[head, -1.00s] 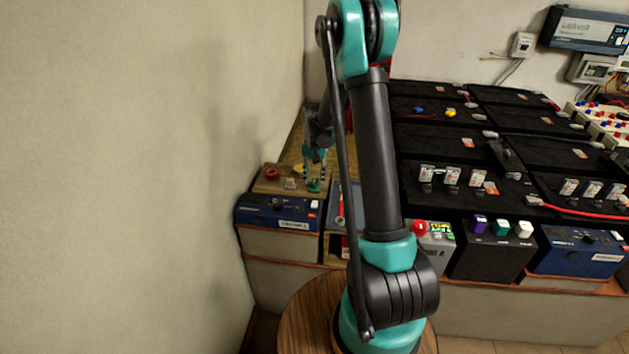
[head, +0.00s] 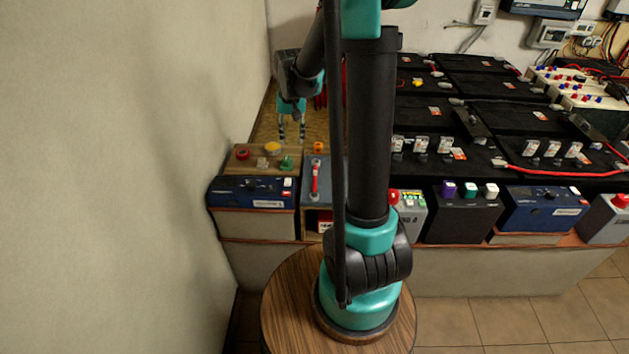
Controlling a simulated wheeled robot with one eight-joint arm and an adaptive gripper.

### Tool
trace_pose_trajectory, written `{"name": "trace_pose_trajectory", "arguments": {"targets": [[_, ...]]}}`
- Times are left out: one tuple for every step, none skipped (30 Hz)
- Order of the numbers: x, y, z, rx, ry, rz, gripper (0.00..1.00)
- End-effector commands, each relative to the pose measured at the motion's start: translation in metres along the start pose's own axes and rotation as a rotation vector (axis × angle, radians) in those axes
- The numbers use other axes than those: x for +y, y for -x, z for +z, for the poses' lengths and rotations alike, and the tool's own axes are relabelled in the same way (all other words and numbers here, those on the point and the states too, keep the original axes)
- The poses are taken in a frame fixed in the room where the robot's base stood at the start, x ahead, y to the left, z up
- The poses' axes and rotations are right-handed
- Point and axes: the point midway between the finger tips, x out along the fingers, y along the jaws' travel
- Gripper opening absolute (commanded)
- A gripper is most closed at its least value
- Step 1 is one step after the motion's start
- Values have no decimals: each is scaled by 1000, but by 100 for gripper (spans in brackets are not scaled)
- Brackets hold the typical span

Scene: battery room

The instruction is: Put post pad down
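On the wooden board (head: 226,165) at the left end of the bench sit a red ring-like piece (head: 242,153), a yellow round piece (head: 273,149), a small beige piece (head: 262,162) and a green piece (head: 287,163). I cannot tell by looks which of them is the post pad. My gripper (head: 291,139) points down above and behind the green piece, apart from it. Its two dark, banded fingers are spread, with nothing visible between them.
The board rests on a blue device (head: 232,190). A grey box with a red-handled tool (head: 315,180) and an orange piece (head: 318,147) stands to its right. Black batteries (head: 480,88) fill the bench further right. A wall rises close at left.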

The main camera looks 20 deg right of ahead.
Motion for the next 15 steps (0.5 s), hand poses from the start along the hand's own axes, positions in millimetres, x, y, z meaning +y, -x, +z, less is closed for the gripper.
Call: {"name": "trace_pose_trajectory", "arguments": {"targets": [[8,5,20,20,16,-6,37],[13,6,31,33,27,-9,37],[18,9,44,51,43,-13,37],[22,10,55,63,53,-16,37],[26,11,65,77,65,-18,37],[32,12,79,94,79,-21,37],[36,12,90,108,91,-23,37],[40,11,101,120,101,-25,37],[45,10,115,139,117,-27,37],[49,9,126,151,127,-29,37],[53,8,136,165,139,-30,37],[57,6,150,181,153,-31,37],[61,4,160,194,164,-31,37],[64,1,169,206,173,-32,37],[67,-2,180,220,185,-32,37]]}}
